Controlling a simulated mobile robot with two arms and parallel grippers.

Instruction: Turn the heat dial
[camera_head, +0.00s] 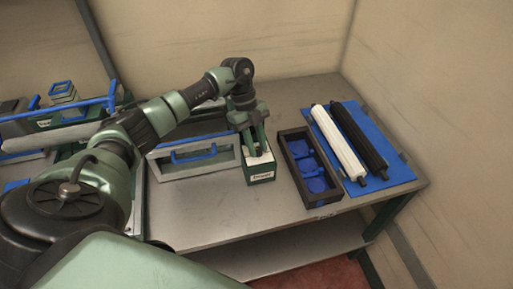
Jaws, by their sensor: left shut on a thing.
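A small green box (261,180) with a pale top and a white label on its front stands on the bench, near the middle of the view. The label is too small to read surely. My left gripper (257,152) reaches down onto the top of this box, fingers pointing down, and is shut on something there. What it holds is hidden between the fingers; I cannot tell for sure that it is the heat dial. No dial shows clearly elsewhere. My right gripper is not in view.
A dark tray (319,203) with blue pieces stands right of the box. A white roller (338,143) and a black roller (361,141) lie on a blue mat (399,170). A grey frame (180,169) with a blue handle stands left. The bench front (213,227) is clear.

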